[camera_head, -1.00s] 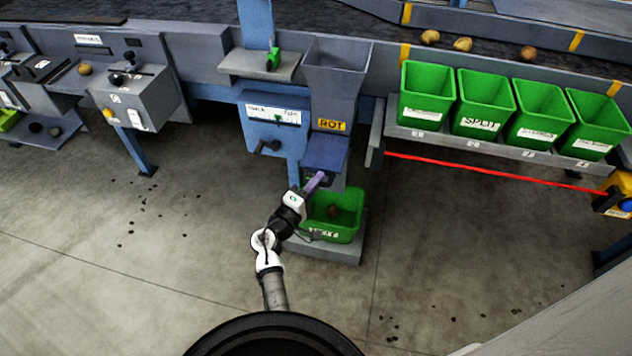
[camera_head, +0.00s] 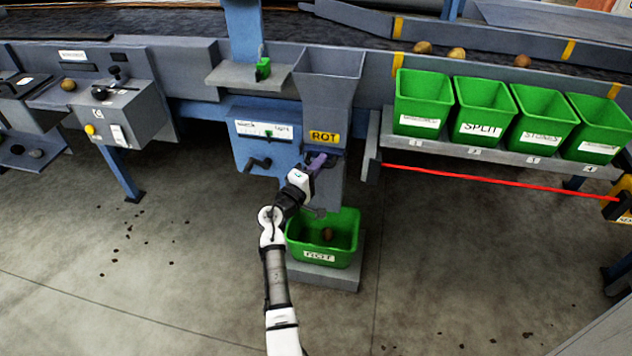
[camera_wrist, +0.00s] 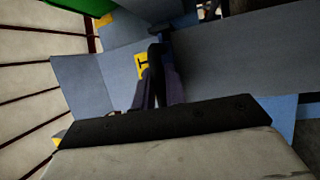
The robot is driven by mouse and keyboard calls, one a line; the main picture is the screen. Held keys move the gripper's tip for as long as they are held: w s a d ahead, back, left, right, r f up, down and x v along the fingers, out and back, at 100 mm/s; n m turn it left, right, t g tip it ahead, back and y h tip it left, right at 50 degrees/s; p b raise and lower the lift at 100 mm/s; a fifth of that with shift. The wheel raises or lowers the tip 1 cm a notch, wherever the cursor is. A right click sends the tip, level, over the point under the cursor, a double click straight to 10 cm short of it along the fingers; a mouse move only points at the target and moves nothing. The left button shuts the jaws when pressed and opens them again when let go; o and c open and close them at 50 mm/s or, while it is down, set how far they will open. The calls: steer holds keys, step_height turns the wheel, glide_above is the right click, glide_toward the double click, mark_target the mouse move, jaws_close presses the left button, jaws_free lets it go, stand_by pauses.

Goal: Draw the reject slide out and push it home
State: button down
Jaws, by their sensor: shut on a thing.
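The chute with the yellow ROT label (camera_head: 324,137) stands in the middle of the head view. The reject slide sits in the front of this chute, just below the label, and little of it shows behind my gripper. My gripper (camera_head: 318,161), with purple fingers, is at the slide's front. In the wrist view, my gripper (camera_wrist: 163,85) is shut on a dark upright handle (camera_wrist: 156,58) of the slide. The slide no longer stands out from the chute in the head view; whether it is fully seated cannot be told.
A green ROT bin (camera_head: 318,256) with one brown potato inside stands below the chute. A blue panel with a crank (camera_head: 258,164) is just left. Green bins stand on a shelf (camera_head: 480,155) to the right, with a red cord (camera_head: 490,180) below. The floor at left is open.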

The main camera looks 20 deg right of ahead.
steer(key=shift+w+r, duration=0.1)
steer(key=shift+w, duration=0.05)
steer(key=c, duration=1.5)
jaws_free()
steer(key=shift+d, duration=0.1)
steer(key=shift+o, duration=0.2)
steer(key=shift+f, duration=0.25)
steer(key=shift+r, duration=0.1)
steer(key=b+v, duration=0.1)
steer(key=v, duration=1.2)
steer(key=shift+s+a+b, duration=0.25)
steer(key=shift+b, duration=0.15)
